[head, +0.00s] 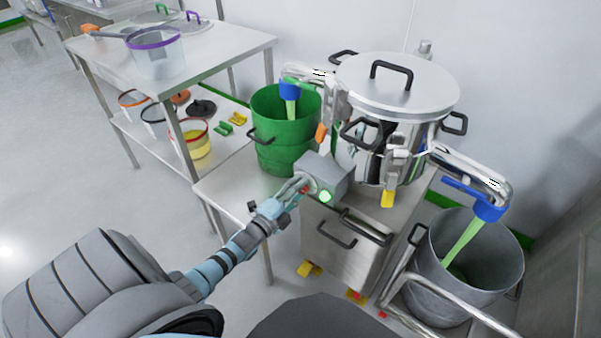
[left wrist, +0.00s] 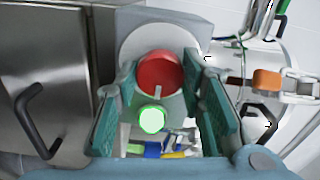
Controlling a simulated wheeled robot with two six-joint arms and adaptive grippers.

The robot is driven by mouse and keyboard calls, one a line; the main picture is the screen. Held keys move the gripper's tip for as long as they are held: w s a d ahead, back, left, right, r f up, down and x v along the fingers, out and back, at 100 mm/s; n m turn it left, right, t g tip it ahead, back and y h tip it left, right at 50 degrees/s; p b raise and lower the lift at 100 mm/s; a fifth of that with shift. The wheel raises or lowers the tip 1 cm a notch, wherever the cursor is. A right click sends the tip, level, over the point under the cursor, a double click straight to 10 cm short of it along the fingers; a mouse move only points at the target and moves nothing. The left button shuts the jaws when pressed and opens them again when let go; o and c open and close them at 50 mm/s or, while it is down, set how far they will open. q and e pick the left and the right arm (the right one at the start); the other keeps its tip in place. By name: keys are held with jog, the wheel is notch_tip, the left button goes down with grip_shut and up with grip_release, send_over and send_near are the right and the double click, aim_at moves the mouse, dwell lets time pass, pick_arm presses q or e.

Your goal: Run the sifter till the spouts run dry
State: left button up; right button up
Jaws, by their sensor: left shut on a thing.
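The sifter (head: 395,95) is a steel drum with a handled lid, standing on a steel cabinet. Its left spout has a blue cuff (head: 289,90) with a pale green stream below it, entering a green bucket (head: 285,150). Its right spout has a blue cuff (head: 488,208) with a green stream (head: 462,242) running into a grey metal bin (head: 425,275). A grey control box (head: 335,172) shows a lit green lamp (head: 326,196). My left gripper (head: 298,188) is at the box, shut on its red knob (left wrist: 160,70). My right gripper is out of view.
A steel table (head: 225,45) at the upper left bears a purple-rimmed tub (head: 155,55); its lower shelf holds tubs, including one with yellow contents (head: 196,140). A rail (head: 455,300) runs beside the bin. Open floor lies at the left.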

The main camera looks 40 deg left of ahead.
pick_arm(q)
jog(key=shift+d, duration=0.1)
jog(key=o, duration=1.1)
jog(key=shift+d, duration=0.1)
jog(key=shift+o, duration=0.2)
jog(key=s, duration=1.2)
